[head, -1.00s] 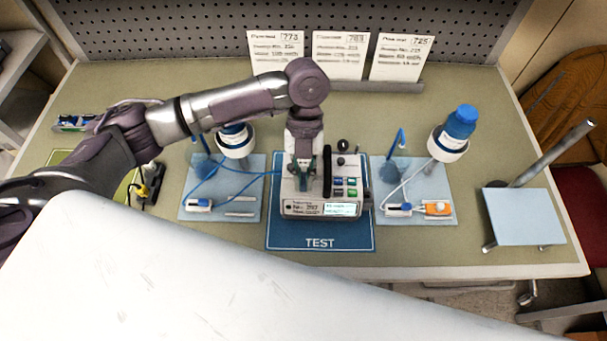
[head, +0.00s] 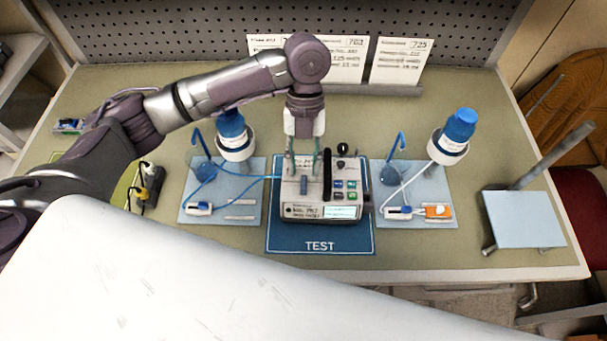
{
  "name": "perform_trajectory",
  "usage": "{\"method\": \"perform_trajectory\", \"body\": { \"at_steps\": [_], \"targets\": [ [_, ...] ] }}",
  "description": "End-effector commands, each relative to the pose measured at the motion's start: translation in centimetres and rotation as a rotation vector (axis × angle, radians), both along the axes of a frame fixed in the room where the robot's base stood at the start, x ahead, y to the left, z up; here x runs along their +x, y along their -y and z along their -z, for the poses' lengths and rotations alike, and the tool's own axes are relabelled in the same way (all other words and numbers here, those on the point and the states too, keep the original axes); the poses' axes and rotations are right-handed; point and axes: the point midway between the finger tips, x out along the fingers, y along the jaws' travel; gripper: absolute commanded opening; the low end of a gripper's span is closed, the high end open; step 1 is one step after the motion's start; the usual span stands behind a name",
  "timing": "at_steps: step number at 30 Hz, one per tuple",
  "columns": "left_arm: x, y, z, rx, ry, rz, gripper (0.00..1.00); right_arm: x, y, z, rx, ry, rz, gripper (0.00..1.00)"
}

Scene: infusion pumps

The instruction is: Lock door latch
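The infusion pump (head: 300,211) stands on the blue TEST mat (head: 320,245), with a lit screen and coloured buttons on its front right. A small grey-blue upright piece (head: 304,186), perhaps the door latch, shows on its top left. A black bar (head: 327,178) stands beside it to the right. My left gripper (head: 303,170) points down over the pump's left part, its two thin fingers apart with a gap between them. The fingers are just behind the small piece in the picture; I cannot tell whether they touch the pump. My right gripper is not in view.
Cards (head: 401,62) stand at the back. A tilted pale plate (head: 524,217) is at the right. The table's front strip is clear.

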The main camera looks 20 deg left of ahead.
Motion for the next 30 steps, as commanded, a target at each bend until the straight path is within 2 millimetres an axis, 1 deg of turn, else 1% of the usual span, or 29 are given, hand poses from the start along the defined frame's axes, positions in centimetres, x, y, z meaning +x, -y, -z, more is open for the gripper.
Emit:
{"method": "perform_trajectory", "body": {
  "at_steps": [1,6,9,12,16,30],
  "targets": [
    [0.6,-0.1,-1.2,-0.001,0.004,-0.002,0.36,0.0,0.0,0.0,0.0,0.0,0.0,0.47],
    [1.8,-0.3,-4.3,-0.002,0.004,-0.001,0.36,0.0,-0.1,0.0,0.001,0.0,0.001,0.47],
    [2.3,-0.5,-5.5,-0.001,0.002,-0.001,0.36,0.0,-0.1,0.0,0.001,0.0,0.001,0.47],
    [2.6,-0.6,-6.3,-0.001,0.0,0.0,0.36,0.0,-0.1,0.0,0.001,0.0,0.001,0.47],
    [2.7,-0.7,-6.7,-0.001,0.0,0.0,0.36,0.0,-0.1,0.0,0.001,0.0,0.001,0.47],
    [2.7,-0.7,-6.7,-0.001,0.0,0.0,0.36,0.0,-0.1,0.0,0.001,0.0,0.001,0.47]
  ]
}}
